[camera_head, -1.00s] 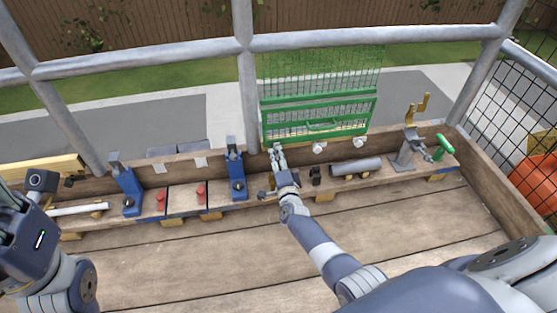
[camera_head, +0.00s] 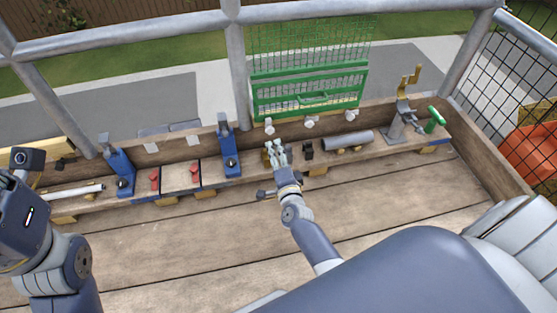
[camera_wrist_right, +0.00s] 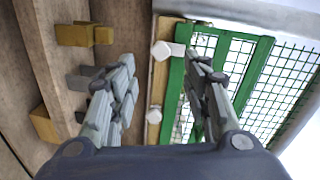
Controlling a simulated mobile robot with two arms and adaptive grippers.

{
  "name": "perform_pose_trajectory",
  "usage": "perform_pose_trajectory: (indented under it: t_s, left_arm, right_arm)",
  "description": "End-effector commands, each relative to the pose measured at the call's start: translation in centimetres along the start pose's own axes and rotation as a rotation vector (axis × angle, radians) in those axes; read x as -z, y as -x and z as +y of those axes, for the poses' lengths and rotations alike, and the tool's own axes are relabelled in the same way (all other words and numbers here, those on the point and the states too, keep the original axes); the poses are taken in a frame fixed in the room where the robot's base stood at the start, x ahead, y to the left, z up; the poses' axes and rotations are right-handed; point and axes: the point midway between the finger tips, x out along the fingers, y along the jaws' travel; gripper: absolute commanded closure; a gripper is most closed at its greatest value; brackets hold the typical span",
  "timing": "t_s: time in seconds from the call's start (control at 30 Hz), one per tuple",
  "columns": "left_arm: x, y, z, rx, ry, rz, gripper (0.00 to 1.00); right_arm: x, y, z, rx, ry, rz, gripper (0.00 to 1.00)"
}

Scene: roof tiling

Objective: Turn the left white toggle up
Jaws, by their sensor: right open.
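Three white toggles sit in a row on the wooden back board below the green mesh gate (camera_head: 310,88): the left toggle (camera_head: 269,126), the middle toggle (camera_head: 310,122) and the right toggle (camera_head: 351,114). The left toggle's small lever seems to point up, but it is too small to be sure. My right gripper (camera_head: 275,148) is open and empty, just below and apart from the left toggle. In the right wrist view, two white toggles (camera_wrist_right: 160,50) (camera_wrist_right: 155,115) show between the spread fingers. My left gripper (camera_head: 18,205) is at the left edge, its fingers not clearly visible.
Along the ledge stand two blue clamps (camera_head: 121,172) (camera_head: 229,150), red parts (camera_head: 195,174), a small black part (camera_head: 308,150), a grey cylinder (camera_head: 348,141) and a green-handled tool (camera_head: 435,120). A white tube (camera_head: 75,191) lies at left. The plank floor (camera_head: 400,188) is mostly clear.

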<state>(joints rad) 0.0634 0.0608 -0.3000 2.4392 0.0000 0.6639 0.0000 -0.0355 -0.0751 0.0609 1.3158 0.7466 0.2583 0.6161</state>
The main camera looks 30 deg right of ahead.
Motion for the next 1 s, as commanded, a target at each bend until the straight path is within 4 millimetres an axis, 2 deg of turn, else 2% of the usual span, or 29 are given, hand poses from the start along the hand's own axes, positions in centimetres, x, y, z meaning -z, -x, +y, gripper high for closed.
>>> perform_pose_trajectory:
  t_s: [0.1,0.27,0.83,0.93,1.0]
  left_arm:
    - [0.0,0.0,0.0,0.000,0.000,0.000,0.60]
    - [0.0,0.0,0.0,0.000,0.000,0.000,0.60]
    - [0.0,0.0,0.0,0.000,0.000,0.000,0.60]
    - [-0.1,0.0,0.0,0.002,0.001,-0.005,0.60]
    - [-0.1,0.0,-0.1,0.005,0.002,-0.014,0.60]
  right_arm:
    - [0.0,1.6,0.1,-0.002,-0.001,-0.001,0.56]
    - [0.0,2.6,0.0,0.000,-0.001,-0.001,0.56]
    - [0.0,2.7,-0.1,0.001,0.000,-0.001,0.56]
    - [0.2,2.8,-1.4,0.027,0.025,0.005,0.56]
    - [0.6,3.0,-3.8,0.079,0.073,0.016,0.56]
